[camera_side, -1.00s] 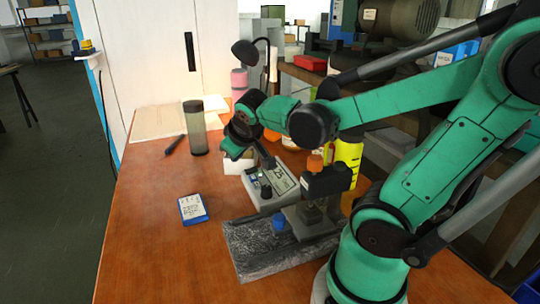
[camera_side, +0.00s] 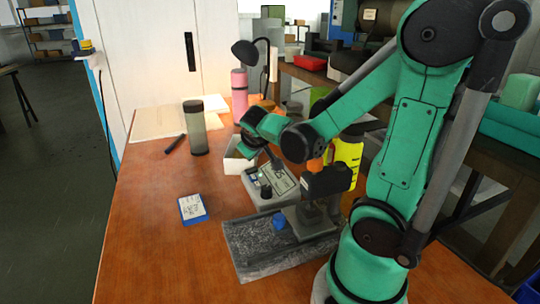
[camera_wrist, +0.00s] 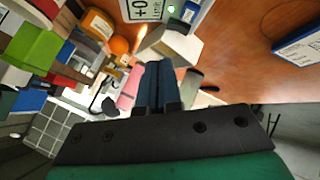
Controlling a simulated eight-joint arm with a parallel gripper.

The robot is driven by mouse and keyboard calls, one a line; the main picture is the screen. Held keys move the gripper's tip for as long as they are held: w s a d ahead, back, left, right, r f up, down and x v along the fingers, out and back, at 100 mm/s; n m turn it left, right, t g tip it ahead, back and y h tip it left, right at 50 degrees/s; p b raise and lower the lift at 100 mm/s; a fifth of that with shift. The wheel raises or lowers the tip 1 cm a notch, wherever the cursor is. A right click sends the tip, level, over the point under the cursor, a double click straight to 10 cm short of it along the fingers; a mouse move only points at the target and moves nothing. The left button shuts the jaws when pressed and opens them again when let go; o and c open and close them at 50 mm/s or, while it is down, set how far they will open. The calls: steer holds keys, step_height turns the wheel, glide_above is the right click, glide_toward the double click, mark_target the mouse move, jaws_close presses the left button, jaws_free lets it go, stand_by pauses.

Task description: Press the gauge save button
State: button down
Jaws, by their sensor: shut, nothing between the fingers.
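The gauge (camera_side: 268,186) is a light grey box on the bench with a display and a dark knob on its face. In the wrist view, the gauge's display (camera_wrist: 143,9) is cut off by the top edge, with a lit green button (camera_wrist: 172,10) beside it. I cannot tell which button is the save button. My gripper (camera_wrist: 158,66) is shut and empty, its dark fingers together. In the side view, my gripper (camera_side: 247,146) is above and behind the gauge; its fingertips are hard to make out. I see no contact with a button.
A gauge stand with a dark head (camera_side: 326,181) stands right of the gauge, on a grey slab (camera_side: 250,246). A white box (camera_side: 236,163) is behind the gauge. A blue-edged card block (camera_side: 192,209) and a grey cylinder (camera_side: 195,130) stand left. The front left bench is clear.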

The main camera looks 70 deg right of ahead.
mark_target(258, 186)
steer(key=shift+f, duration=3.05)
steer(key=shift+r, duration=2.5)
steer(key=a+r+n+t+y, duration=0.1)
steer(key=a+y, duration=0.3)
steer(key=a, duration=0.5)
steer(key=a+r+n+t+y, duration=0.2)
steer(key=a+y, duration=0.2)
steer(key=a, duration=0.6)
steer(key=shift+s+a+r+n, duration=0.2)
steer(key=shift+s+n, duration=0.1)
steer(key=shift+s, duration=0.15)
